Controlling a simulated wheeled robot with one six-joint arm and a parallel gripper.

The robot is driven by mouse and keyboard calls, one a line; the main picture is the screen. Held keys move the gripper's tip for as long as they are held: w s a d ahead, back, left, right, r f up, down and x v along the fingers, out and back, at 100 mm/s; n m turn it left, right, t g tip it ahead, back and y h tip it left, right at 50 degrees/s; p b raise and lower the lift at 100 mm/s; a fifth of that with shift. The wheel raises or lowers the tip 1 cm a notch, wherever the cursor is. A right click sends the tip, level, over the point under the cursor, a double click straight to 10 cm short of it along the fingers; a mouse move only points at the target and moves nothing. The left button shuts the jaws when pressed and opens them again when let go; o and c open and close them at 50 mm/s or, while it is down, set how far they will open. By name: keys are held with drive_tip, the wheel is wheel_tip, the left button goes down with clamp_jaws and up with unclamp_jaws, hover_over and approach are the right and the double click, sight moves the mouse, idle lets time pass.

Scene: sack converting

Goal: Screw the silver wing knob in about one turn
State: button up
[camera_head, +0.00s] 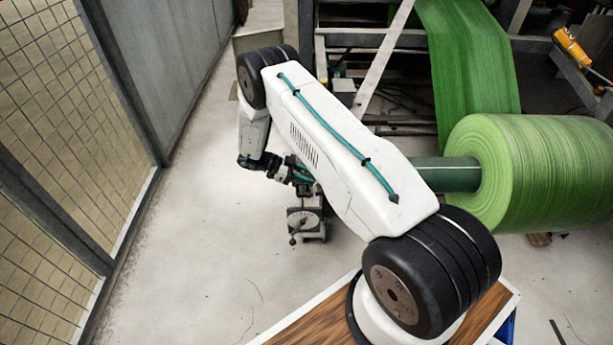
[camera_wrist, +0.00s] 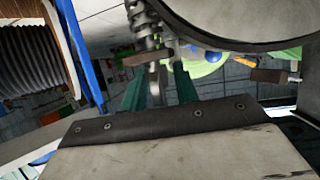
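In the wrist view, my gripper (camera_wrist: 159,72) shows two teal fingers standing apart. A thin silver upright piece (camera_wrist: 155,78) shows in the gap between them, with space visible beside it. It may be the wing knob, but it is too small and blurred to tell its wings. A coiled or threaded metal part (camera_wrist: 143,22) rises above it. In the head view, my gripper (camera_head: 301,176) is small and partly hidden by my own white arm. It is just above a small grey device with a round dial (camera_head: 303,222); the knob cannot be made out there.
A large green roll (camera_head: 545,172) on a dark green core (camera_head: 445,174) lies to the right of my arm. Green web (camera_head: 468,60) runs up behind it over a metal frame. A mesh fence (camera_head: 70,120) borders the left. Pale floor (camera_head: 215,240) between is mostly clear.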

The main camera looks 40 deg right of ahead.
sight(300, 173)
drive_tip(key=v, duration=0.7)
drive_tip(key=shift+w+a+r, duration=0.1)
drive_tip(key=shift+w+a, duration=0.1)
drive_tip(key=shift+a, duration=0.1)
